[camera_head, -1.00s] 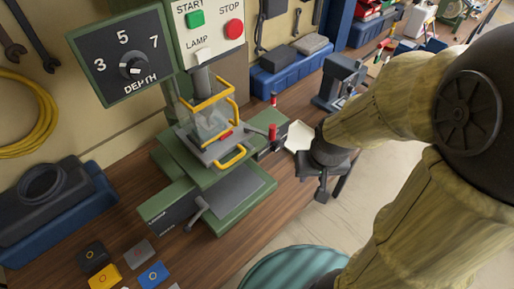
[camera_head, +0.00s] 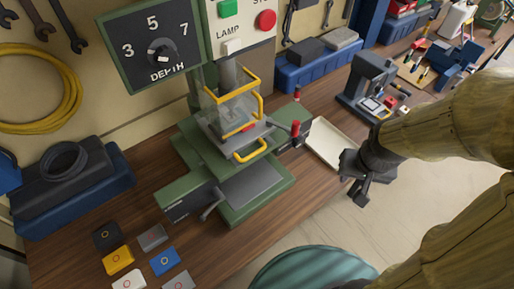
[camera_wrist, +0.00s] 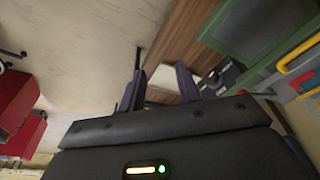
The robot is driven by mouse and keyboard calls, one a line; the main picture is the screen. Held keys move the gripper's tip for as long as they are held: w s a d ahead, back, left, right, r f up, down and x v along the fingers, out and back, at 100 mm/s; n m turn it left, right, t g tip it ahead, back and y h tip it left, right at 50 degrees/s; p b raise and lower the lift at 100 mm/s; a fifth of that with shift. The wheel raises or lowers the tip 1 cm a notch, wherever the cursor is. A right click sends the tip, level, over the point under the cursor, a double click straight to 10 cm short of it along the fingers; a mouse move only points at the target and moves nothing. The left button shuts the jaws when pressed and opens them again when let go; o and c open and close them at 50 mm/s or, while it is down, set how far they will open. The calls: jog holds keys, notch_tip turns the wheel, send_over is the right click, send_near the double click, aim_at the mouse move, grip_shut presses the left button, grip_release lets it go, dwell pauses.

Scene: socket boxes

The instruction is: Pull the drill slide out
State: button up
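The drill slide (camera_head: 222,136) is a grey plate on the green drill base, with a yellow handle (camera_head: 250,151) at its front. A clear guard (camera_head: 228,108) with a yellow frame stands just above the slide, below the drill head. My gripper (camera_head: 362,198) is to the right of the drill, apart from the handle, over the table's front edge. In the wrist view, my gripper's two dark fingers (camera_wrist: 158,92) are spread with nothing between them. The yellow handle (camera_wrist: 298,54) shows at the right edge of that view, well off the fingers.
A pale tray (camera_head: 328,143) lies between the drill and my gripper. A red-knobbed lever (camera_head: 296,130) sticks up right of the slide. A depth dial (camera_head: 160,56) is at upper left. Several coloured tiles (camera_head: 164,261) lie at the front left. A teal round top (camera_head: 312,270) is below.

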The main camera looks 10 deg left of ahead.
jog(key=w+a+r+m+y, duration=0.1)
jog(key=w+a+r+m, duration=0.15)
jog(key=a, duration=0.35)
jog(key=w+a+r+m, duration=0.2)
jog(key=w+a+r, duration=0.1)
jog(key=a, duration=0.3)
notch_tip(320, 180, up, 6)
jog(key=m+g+p, duration=0.1)
jog(key=m, duration=0.2)
send_over(255, 153)
jog(key=s+d, duration=0.2)
jog(key=shift+s+d+y, duration=0.1)
jog(key=shift+d+y, duration=0.15)
jog(key=shift+y, duration=0.05)
jog(key=shift+f, duration=0.2)
jog(key=f, duration=0.5)
jog(key=w+a+f, duration=0.1)
jog(key=f, duration=0.5)
jog(key=w+a+f+p, duration=0.1)
jog(key=f, duration=0.5)
jog(key=shift+a, duration=0.2)
grip_shut()
jog(key=shift+d, duration=0.1)
